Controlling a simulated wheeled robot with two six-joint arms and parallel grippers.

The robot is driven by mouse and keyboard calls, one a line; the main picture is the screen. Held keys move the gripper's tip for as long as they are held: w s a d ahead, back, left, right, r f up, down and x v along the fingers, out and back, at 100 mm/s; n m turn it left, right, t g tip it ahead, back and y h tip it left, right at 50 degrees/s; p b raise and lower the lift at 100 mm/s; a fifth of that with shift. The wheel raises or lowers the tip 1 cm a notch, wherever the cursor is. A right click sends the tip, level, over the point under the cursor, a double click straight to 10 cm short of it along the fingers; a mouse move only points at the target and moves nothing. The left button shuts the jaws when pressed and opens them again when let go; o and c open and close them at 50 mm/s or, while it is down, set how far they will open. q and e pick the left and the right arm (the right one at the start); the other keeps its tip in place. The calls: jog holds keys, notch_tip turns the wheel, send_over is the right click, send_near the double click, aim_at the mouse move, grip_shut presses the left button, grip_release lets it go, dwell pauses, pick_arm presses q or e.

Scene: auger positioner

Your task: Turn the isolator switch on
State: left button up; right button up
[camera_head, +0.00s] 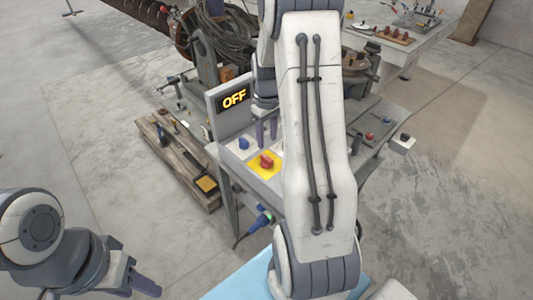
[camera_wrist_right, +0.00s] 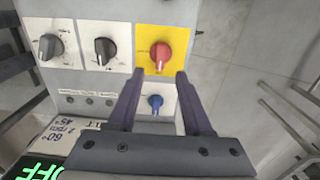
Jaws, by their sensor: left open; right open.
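The isolator switch appears to be the red rotary knob (camera_head: 266,161) on a yellow plate on the sloped control panel; it also shows in the right wrist view (camera_wrist_right: 160,54). My right gripper (camera_head: 267,131) is open and empty above the panel. In the wrist view its two fingertips (camera_wrist_right: 157,76) lie apart, just below the red knob in the picture, with the blue knob (camera_wrist_right: 155,101) between the fingers. Contact is not visible. My left gripper (camera_head: 146,287) is open and empty at the lower left, away from the panel.
A wooden pallet (camera_head: 180,160) with tools lies left of the panel. My right arm hides the panel's right part in the head view. The floor at left is clear.

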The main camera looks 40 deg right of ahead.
aim_at(267, 157)
notch_tip(267, 157, down, 8)
jog(key=shift+f+p, duration=0.1)
jog(key=shift+p, duration=0.4)
jog(key=shift+c, duration=0.3)
grip_shut()
